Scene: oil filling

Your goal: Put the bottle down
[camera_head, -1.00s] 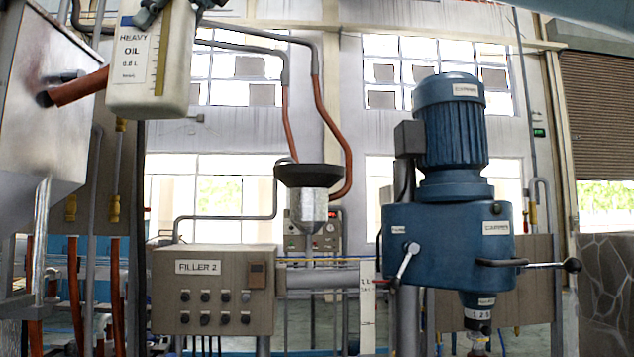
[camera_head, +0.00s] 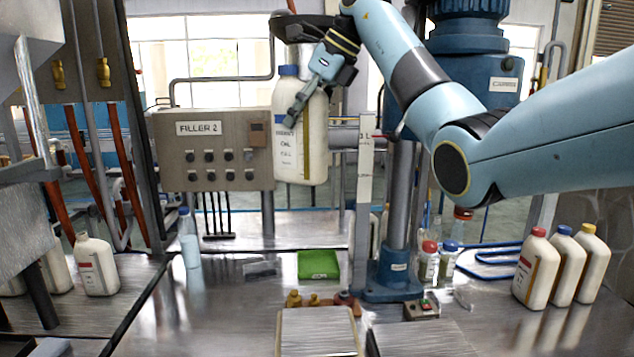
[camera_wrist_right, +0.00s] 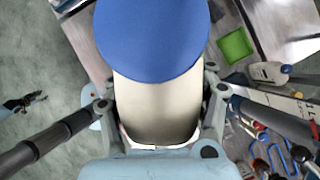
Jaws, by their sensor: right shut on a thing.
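The bottle (camera_head: 313,140) is cream with a blue cap and a printed label. It hangs upright in the air in front of the filler control panel's right end, below a dark funnel. My right gripper (camera_head: 303,108) is shut around its upper body. In the right wrist view the blue cap (camera_wrist_right: 152,35) covers the top middle, and the cream body sits between the two fingers (camera_wrist_right: 158,115). What looks like my left gripper (camera_wrist_right: 38,97) shows small at that view's left edge; its opening is unclear. It is not in the head view.
A green tray (camera_head: 318,265) lies on the metal table (camera_head: 210,310). Three cream bottles (camera_head: 560,265) stand at right, and a clear bottle (camera_head: 188,238) stands at left. The blue drill press base (camera_head: 395,285) and small brass parts (camera_head: 293,299) stand near the middle.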

